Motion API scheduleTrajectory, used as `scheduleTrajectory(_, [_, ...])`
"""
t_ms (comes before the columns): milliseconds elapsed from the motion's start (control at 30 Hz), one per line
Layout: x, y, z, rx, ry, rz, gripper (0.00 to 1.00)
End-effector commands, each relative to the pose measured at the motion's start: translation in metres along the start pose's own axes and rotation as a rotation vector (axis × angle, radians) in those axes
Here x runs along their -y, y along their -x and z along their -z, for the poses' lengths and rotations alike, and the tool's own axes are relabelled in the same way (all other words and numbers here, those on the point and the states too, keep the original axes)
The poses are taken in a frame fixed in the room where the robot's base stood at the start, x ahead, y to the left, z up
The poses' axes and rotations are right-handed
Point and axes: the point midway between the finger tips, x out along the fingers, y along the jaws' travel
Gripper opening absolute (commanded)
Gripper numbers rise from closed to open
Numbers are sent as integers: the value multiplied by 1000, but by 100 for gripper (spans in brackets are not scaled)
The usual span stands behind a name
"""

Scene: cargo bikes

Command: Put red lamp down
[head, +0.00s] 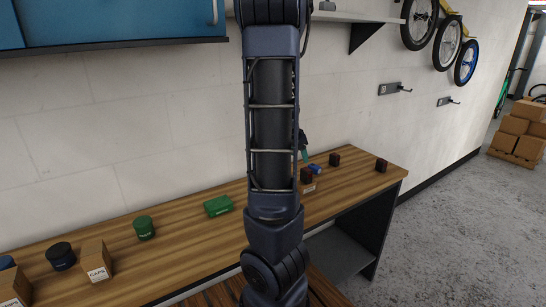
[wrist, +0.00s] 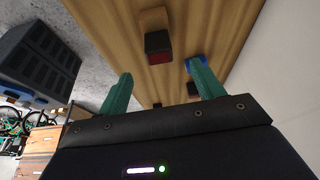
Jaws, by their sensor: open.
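A dark block-shaped lamp with a red face (wrist: 158,48) shows in the wrist view, over the wooden bench and against a small tan block (wrist: 153,19). What seems the same lamp shows in the head view (head: 306,175), just right of my arm. I cannot tell whether it rests on the tan block or beside it. My gripper (wrist: 160,86) is open, with its two green fingers apart and nothing held between them. The lamp lies beyond the fingertips. In the head view my arm hides most of the gripper; one green finger shows.
A blue round thing (wrist: 196,62) is close to the right fingertip. Two more dark reddish blocks (head: 335,159) (head: 381,165) stand farther right on the bench (head: 350,183). Left are a green box (head: 218,206), a green tub (head: 144,227), a dark tub (head: 61,256) and cartons (head: 96,260).

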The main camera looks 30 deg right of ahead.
Motion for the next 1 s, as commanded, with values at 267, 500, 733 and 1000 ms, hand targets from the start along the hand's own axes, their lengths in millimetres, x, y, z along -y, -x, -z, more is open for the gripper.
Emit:
scheduleTrajectory(267, [7, 52, -70, 128, 287, 149, 67])
scheduleTrajectory(500, [-4, 117, -133, 172, 599, 305, 67])
scheduleTrajectory(733, [-34, 178, -192, 143, 907, 441, 67])
scheduleTrajectory(1000, [-82, 230, -255, 41, 1249, 546, 67])
